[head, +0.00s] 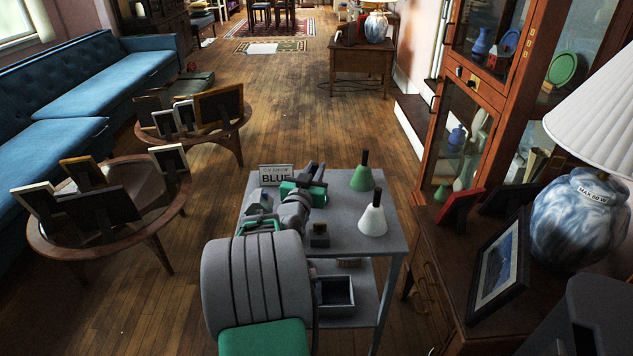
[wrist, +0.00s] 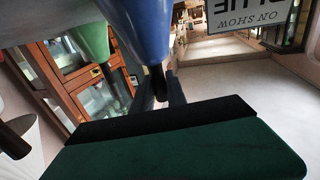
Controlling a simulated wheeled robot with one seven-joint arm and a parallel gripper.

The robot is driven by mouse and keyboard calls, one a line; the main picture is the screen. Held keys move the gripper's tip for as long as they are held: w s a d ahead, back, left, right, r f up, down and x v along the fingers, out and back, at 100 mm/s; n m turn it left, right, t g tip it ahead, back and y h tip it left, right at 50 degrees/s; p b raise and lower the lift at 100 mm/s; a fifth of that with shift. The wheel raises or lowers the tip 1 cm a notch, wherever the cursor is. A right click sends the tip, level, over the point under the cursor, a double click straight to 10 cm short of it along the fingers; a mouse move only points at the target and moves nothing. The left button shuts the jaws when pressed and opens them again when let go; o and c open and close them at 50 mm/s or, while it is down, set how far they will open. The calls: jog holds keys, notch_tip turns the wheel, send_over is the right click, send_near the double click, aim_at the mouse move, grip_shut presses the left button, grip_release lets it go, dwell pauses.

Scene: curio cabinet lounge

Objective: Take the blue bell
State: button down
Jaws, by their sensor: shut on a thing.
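The blue bell (wrist: 145,25) shows in the wrist view, its blue body at the top and its dark handle pointing down toward my gripper (wrist: 163,90). My gripper is shut on that handle. In the head view my gripper (head: 312,175) is over the far part of the grey stand (head: 335,232), and it and my arm hide the blue bell. I cannot tell whether the bell touches the stand. A sign (head: 276,175) reading "ON SHOW BLUE" stands just left of my gripper.
A green bell (head: 362,178) and a white bell (head: 373,218) stand on the right side of the stand. A cabinet (head: 437,135) and a lamp (head: 580,215) are to the right. Round tables with frames (head: 90,250) are to the left. Open floor (head: 290,110) lies beyond.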

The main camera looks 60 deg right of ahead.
jog(key=r, duration=0.1)
jog(key=r+p, duration=0.1)
jog(key=r, duration=0.1)
jog(key=r+p, duration=0.1)
jog(key=r, duration=0.1)
jog(key=shift+s+a, duration=0.2)
jog(key=shift+a, duration=0.05)
jog(key=s+a+r+p, duration=0.7)
jog(key=a+r, duration=0.1)
jog(key=a, duration=0.3)
jog(key=shift+s+r+p, duration=0.15)
jog(key=shift+s+p, duration=0.15)
jog(key=shift+p, duration=0.05)
jog(key=c, duration=1.9)
grip_release()
jog(key=shift+r, duration=0.1)
jog(key=shift+w, duration=0.1)
grip_shut()
